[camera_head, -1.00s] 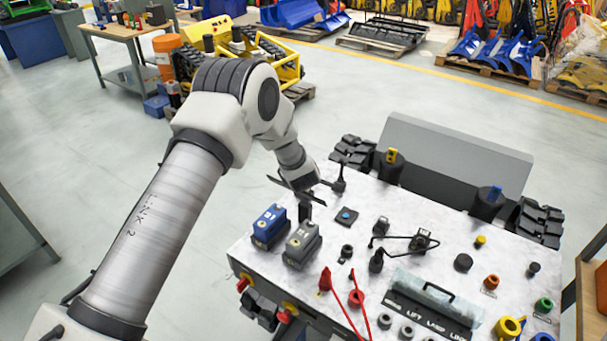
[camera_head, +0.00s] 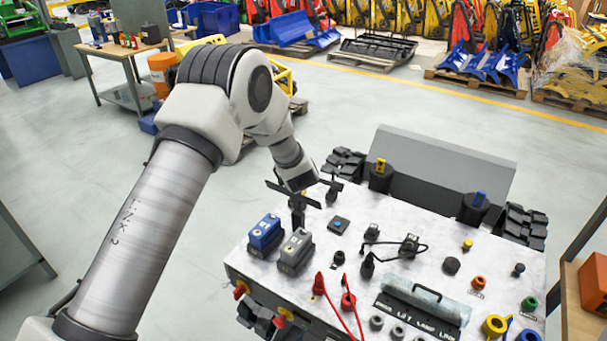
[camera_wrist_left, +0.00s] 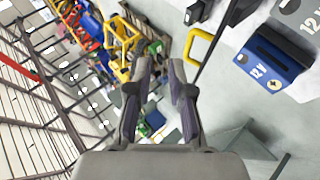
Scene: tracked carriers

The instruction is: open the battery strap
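A blue 12 V battery (camera_head: 265,236) and a grey battery (camera_head: 295,252) stand side by side at the left of the carrier's pale top. The blue battery (camera_wrist_left: 268,62) and part of the grey one (camera_wrist_left: 300,18) show at the upper right of the left wrist view. A dark upright piece (camera_head: 297,215) stands behind the batteries, below my left gripper; I cannot tell if it is the strap. My left gripper (camera_head: 294,196) is above and behind the batteries. In the wrist view its fingers (camera_wrist_left: 163,68) are apart with nothing between them. My right gripper is not in view.
The carrier top (camera_head: 330,262) holds several knobs, a cable plug (camera_head: 408,245), red leads (camera_head: 320,284) and a clear-covered panel (camera_head: 425,300). A grey panel (camera_head: 440,170) rises behind it between tracks. The floor left of the carrier is clear.

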